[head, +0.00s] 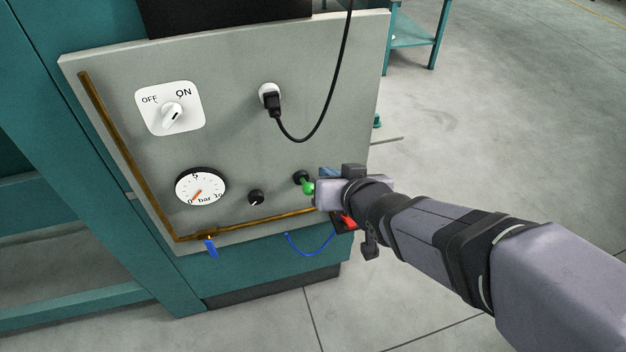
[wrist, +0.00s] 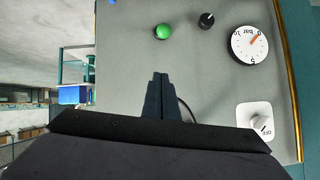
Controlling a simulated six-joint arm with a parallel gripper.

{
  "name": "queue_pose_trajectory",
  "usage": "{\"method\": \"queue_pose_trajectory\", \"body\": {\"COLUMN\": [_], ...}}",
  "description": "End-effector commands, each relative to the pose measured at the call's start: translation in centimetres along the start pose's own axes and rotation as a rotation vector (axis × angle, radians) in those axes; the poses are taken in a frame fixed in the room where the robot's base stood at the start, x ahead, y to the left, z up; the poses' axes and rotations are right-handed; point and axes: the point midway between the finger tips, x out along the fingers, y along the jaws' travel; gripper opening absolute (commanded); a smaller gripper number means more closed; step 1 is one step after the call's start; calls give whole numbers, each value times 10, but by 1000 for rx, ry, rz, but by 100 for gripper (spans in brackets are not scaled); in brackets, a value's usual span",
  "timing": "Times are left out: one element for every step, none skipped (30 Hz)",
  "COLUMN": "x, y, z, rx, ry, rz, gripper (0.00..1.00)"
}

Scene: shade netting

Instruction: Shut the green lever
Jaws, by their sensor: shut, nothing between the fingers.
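The green lever (head: 308,187) shows a round green end by a black mount on the lower right of the grey panel. In the wrist view its green end (wrist: 163,32) appears as a ball above my fingertips, with grey panel between them in the picture. My gripper (wrist: 157,75) is shut and empty, its dark fingers together. In the head view my gripper (head: 325,192) is just right of the green end and hides part of the area around it. I cannot tell whether they touch.
The panel (head: 225,115) also carries an ON/OFF switch (head: 172,112), a pressure gauge (head: 200,188), a black knob (head: 256,197), a plug (head: 271,101) with a hanging black cable, and a brass pipe (head: 125,160) with a blue handle (head: 210,247). A red part (head: 348,221) is beneath my gripper. Floor right is open.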

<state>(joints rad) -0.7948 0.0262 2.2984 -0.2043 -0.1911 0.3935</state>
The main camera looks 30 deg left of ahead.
Motion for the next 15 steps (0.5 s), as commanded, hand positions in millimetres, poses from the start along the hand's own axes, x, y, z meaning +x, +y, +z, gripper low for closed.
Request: {"method": "queue_pose_trajectory", "body": {"x": [1, 1, 3, 4, 5, 8, 10, 12, 16, 19, 22, 27, 31, 35, 40], "y": [0, 0, 0, 0, 0, 0, 0, 0, 0, 0, 0, 0, 0, 0, 0], "z": [0, 0, 0, 0, 0, 0, 1, 1, 0, 1, 1, 1, 0, 1, 0], "rx": [0, 0, 0, 0, 0, 0, 0, -1, -1, 0, 0, 0, -1, -1, 0], "ry": [-1, -1, -1, -2, -2, -3, -3, -4, -3, -4, -4, -4, -4, -5, -5], "rz": [0, 0, 0, 0, 0, 0, 0, 0, 0, 0, 0, 1, 0, 1, 1], "gripper": [0, 0, 0, 0, 0, 0, 0, 0, 0, 0, 0, 0, 0, 0, 0]}}
